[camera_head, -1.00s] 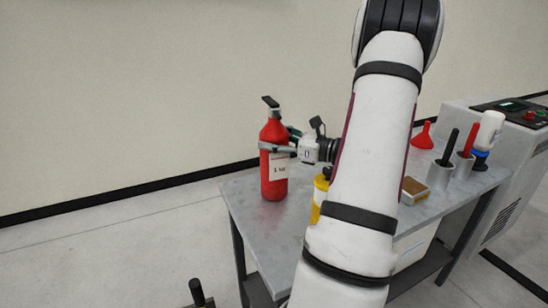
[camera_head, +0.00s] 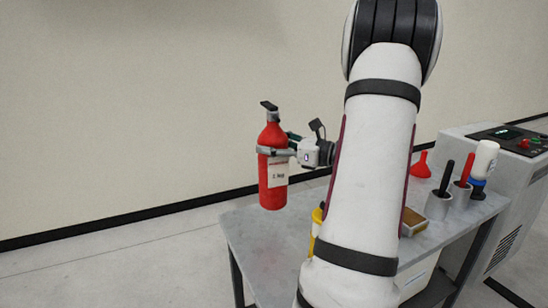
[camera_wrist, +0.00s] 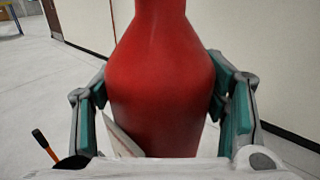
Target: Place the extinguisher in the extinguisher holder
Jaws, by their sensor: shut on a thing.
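The red extinguisher (camera_head: 272,180) with a black top and a white label is upright in the head view, at the left end of the table. My gripper (camera_head: 277,152) is shut around its upper body, coming from the right. In the wrist view the extinguisher (camera_wrist: 160,80) fills the middle, with a finger of my gripper (camera_wrist: 160,105) on each side. Its base appears a little above the table top. I see no extinguisher holder in these frames.
The grey metal table (camera_head: 262,245) has a clear left end. A yellow bottle (camera_head: 317,225) is partly hidden by my arm. A red funnel (camera_head: 422,165), cups with black-handled (camera_head: 438,205) and red-handled tools, and a white bottle (camera_head: 484,160) stand right. A machine (camera_head: 520,160) stands beyond.

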